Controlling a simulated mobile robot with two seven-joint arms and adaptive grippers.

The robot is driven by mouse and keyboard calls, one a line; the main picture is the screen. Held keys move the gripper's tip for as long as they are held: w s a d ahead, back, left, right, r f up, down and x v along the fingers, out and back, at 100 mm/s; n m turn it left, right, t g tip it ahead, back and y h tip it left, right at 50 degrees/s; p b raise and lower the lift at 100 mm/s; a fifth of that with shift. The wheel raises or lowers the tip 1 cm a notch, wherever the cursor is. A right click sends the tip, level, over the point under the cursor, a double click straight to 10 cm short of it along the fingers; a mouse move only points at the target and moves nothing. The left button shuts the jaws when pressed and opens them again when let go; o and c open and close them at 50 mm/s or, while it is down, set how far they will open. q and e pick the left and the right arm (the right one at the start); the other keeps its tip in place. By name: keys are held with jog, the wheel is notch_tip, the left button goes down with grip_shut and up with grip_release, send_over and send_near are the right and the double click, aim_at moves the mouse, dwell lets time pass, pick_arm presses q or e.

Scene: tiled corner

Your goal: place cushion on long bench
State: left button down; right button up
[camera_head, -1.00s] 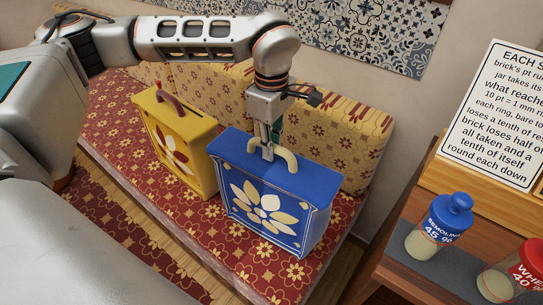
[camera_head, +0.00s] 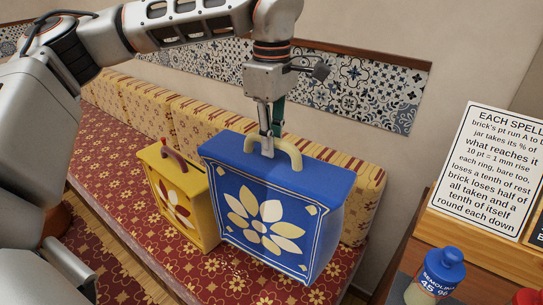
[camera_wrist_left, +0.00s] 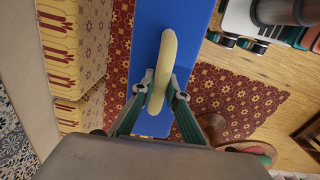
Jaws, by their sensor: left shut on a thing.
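The long bench (camera_head: 112,130) has a red flowered seat and runs from the left towards the lower right. Yellow-and-red patterned back cushions (camera_head: 200,118) line its wall side. My left gripper (camera_head: 267,150) is shut on the cream handle of a blue case-like block (camera_head: 265,205) with a pale flower on its front. The block hangs nearly upright over the seat, its lower edge seemingly clear of it. In the left wrist view the gripper (camera_wrist_left: 157,92) pinches the handle over the blue top (camera_wrist_left: 150,45). My right gripper is out of view.
A yellow case (camera_head: 180,200) with a red handle stands on the seat close left of the blue block. At right are a wooden stand with a printed sign (camera_head: 485,165) and a blue-lidded jar (camera_head: 437,275). A tiled wall panel (camera_head: 370,90) is behind.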

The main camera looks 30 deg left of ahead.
aim_at(278, 161)
pick_arm(q)
jog(key=shift+r, duration=0.35)
jog(key=shift+m, duration=0.3)
jog(key=f, duration=0.2)
jog(key=d+f+b, duration=0.1)
jog(key=f, duration=0.2)
jog(key=f+b, duration=0.1)
jog(key=f, duration=0.1)
jog(key=shift+d+f, duration=0.25)
jog(key=shift+f, duration=0.15)
notch_tip(278, 161, down, 4)
jog(key=d+f+b, duration=0.1)
jog(key=w+d+b, duration=0.3)
jog(key=w+b, duration=0.1)
jog(key=w, duration=1.5)
notch_tip(278, 161, down, 7)
jog(key=b, duration=0.1)
jog(key=shift+r+b, duration=0.15)
jog(key=shift+b, duration=0.25)
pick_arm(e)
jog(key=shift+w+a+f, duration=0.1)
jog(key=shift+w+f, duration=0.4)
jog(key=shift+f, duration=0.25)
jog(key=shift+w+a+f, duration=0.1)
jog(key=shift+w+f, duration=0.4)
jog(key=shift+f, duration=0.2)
